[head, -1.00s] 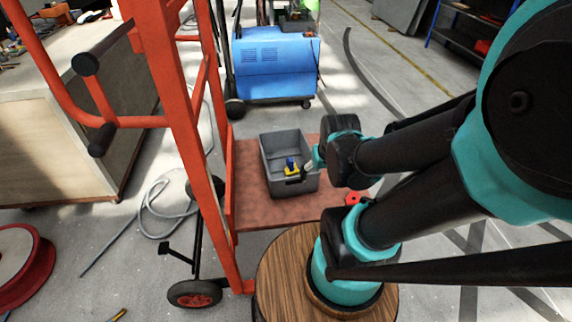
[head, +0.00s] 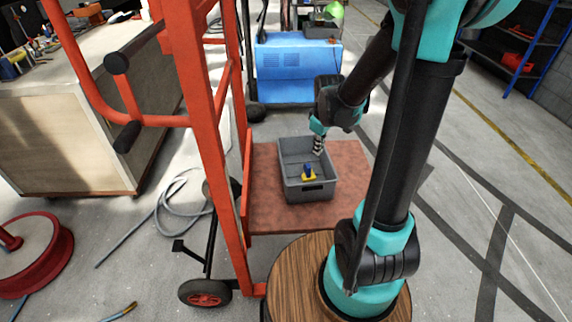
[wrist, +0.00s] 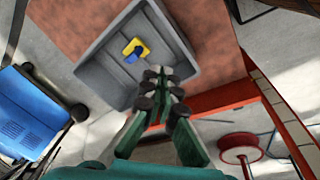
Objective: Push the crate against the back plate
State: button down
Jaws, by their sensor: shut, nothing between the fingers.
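The grey open crate (head: 289,185) sits on the trolley's red-brown platform (head: 352,185), with a gap between it and the red plate (head: 247,180) along the platform's left side. A small yellow and blue object (head: 309,174) lies in the crate, near its near wall. My gripper (head: 318,150) is shut and empty, pointing down at the crate's far right corner. In the wrist view, the fingertips (wrist: 165,78) overlap the wall of the crate (wrist: 100,70). I cannot tell whether they touch it. The red frame (wrist: 215,106) also shows there.
The red trolley frame (head: 200,120) rises left of the platform. A blue machine (head: 300,70) stands behind it. A round wooden top (head: 290,275) is in front. A wooden bench (head: 70,130), a cable (head: 180,205) and a red reel (head: 40,250) are left.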

jog(key=w+a+f+n+g, duration=0.1)
jog(key=w+a+f+n, duration=0.2)
jog(key=w+f+n, duration=0.3)
jog(key=w+a+f+n+g, duration=0.1)
jog(key=w+a+f+n, duration=0.3)
jog(key=w, duration=0.5)
jog(key=f, duration=1)
jog(key=shift+s+d+f, duration=0.1)
jog(key=shift+s+d, duration=0.15)
jog(key=shift+d, duration=0.05)
jog(key=a, duration=0.2)
jog(key=shift+s+a, duration=0.1)
jog(key=shift+a, duration=0.85)
jog(key=shift+a, duration=0.1)
jog(key=a, duration=1.3)
jog(key=shift+s, duration=0.35)
